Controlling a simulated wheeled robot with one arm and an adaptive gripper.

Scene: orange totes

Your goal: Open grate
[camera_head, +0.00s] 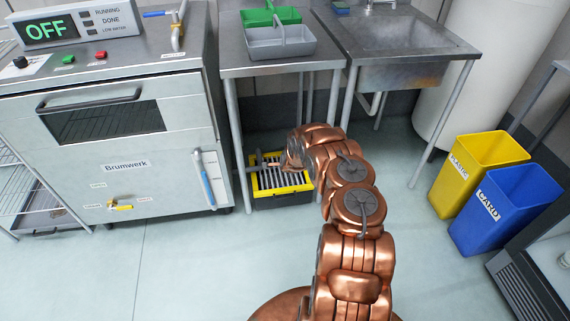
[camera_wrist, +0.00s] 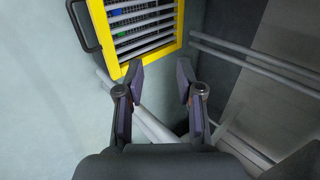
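The grate (camera_head: 283,181) has pale bars in a yellow frame and lies over a dark box on the floor under the metal table. In the wrist view the grate (camera_wrist: 140,22) fills the top, its bars lying across the frame. Small blue and green things show between the bars. A black handle (camera_wrist: 83,27) is at the frame's left side. My gripper (camera_wrist: 159,72) is open and empty, its fingers apart near the frame's lower corner; contact cannot be told. In the head view my gripper (camera_head: 262,160) is over the grate, and my arm hides its right part.
The metal table (camera_head: 240,66) has legs (camera_head: 232,135) around the grate. A steel cabinet (camera_head: 170,190) stands at the left. A sink (camera_head: 400,45) is at the right, with yellow (camera_head: 470,180) and blue (camera_head: 505,215) bins. The front floor is mostly clear.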

